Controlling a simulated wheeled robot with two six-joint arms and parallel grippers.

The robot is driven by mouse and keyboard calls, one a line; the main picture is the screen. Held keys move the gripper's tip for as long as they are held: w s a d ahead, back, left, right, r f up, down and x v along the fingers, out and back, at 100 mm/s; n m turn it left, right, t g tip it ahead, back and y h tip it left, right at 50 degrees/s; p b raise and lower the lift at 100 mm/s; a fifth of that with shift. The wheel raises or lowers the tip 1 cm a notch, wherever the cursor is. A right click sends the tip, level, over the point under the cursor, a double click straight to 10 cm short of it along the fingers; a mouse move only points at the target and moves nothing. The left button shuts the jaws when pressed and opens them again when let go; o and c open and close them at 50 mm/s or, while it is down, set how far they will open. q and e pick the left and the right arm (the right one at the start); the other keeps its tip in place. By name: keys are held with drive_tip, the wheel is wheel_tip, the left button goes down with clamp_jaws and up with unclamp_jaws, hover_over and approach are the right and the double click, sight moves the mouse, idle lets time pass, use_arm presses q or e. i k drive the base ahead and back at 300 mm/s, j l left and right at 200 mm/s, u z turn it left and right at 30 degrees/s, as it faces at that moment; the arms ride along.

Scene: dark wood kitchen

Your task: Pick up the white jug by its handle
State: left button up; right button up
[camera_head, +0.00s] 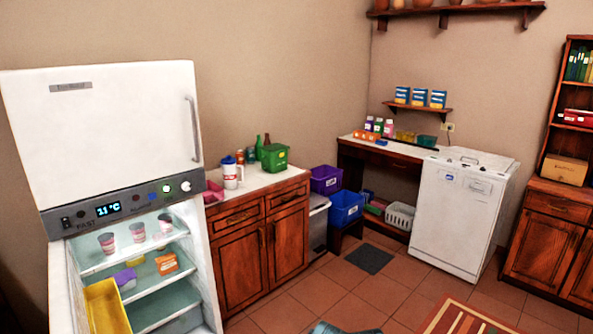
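The white jug (230,177) stands upright on the light top of the wooden counter (266,180), just right of the fridge. It has a blue top and a reddish mark on its side. Its handle (241,173) appears to point right. Neither of my grippers is in view, and nothing is seen touching the jug.
The white fridge (110,135) stands close at left, its lower compartment open with cups and a yellow bin (107,307). A green box (274,157) and bottles stand right of the jug. A pink container (213,192) is beside it. The tiled floor (310,300) before the counter is mostly clear.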

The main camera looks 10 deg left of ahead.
sight(229, 172)
drive_tip(key=i+l+z, duration=0.15)
drive_tip(key=i, duration=0.3)
drive_tip(key=i+l+z, duration=0.15)
drive_tip(key=i, duration=0.3)
drive_tip(key=i+u, duration=0.45)
drive_tip(key=i+l+u, duration=0.15)
drive_tip(key=i+u, duration=0.25)
drive_tip(key=i, duration=0.15)
drive_tip(key=i+j+u, duration=0.1)
drive_tip(key=i+u, duration=0.45)
drive_tip(key=u, duration=0.2)
drive_tip(key=i+u, duration=0.35)
drive_tip(key=k, duration=0.1)
